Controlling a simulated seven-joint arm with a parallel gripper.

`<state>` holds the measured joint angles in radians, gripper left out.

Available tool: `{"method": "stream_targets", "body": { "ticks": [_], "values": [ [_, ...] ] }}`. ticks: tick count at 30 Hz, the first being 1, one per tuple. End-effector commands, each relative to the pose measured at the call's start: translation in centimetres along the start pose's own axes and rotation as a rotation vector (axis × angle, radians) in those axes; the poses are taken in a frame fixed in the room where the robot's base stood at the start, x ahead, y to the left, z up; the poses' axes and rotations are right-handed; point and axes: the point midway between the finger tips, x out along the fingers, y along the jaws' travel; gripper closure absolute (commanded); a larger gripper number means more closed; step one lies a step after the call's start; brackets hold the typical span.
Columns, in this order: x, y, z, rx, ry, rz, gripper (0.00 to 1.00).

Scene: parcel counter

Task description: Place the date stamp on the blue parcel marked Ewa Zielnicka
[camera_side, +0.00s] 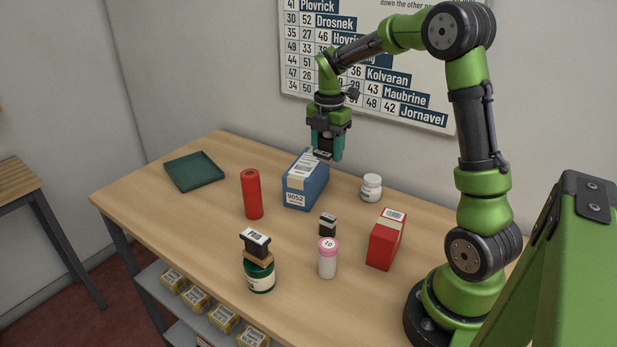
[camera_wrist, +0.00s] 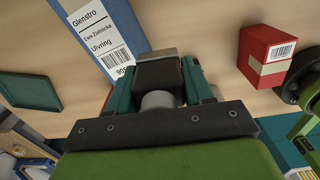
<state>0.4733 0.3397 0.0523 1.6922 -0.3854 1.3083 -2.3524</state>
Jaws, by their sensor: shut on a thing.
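The blue parcel (camera_side: 306,181) stands on the counter; in the wrist view its white label (camera_wrist: 95,35) reads "Ewa Zielnicka". My gripper (camera_side: 326,152) is shut on a dark stamp (camera_wrist: 160,73) with a pale strip at its far end. In the side view the held stamp (camera_side: 322,154) shows a small light label, too small to read. My gripper is over the far right end of the parcel's top. In the wrist view the stamp overlaps the parcel's right edge. Whether its underside touches the parcel is hidden.
A red box (camera_side: 386,240), white bottle (camera_side: 371,187), pink-capped bottle (camera_side: 327,261), small black block (camera_side: 328,225) and red cylinder (camera_side: 252,194) stand around. Another dark stamp (camera_side: 257,243) sits on a green jar (camera_side: 259,277). A green tray (camera_side: 194,171) lies at the left.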

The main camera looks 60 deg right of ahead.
Motion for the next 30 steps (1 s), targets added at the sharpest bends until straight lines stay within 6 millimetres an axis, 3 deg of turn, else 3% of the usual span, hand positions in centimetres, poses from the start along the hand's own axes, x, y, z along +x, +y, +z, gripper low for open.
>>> {"method": "stream_targets", "body": {
  "ticks": [6,11,17,24,30],
  "values": [
    [0.6,4.9,2.2,-0.001,-0.001,0.001,0.87],
    [0.7,6.8,3.1,-0.001,-0.001,0.001,0.87],
    [0.8,7.9,3.6,-0.001,-0.002,0.001,0.87],
    [4.0,7.9,3.6,-0.001,-0.001,-0.001,0.87],
    [4.3,7.9,3.6,0.000,-0.001,0.001,0.87]
  ]
}}
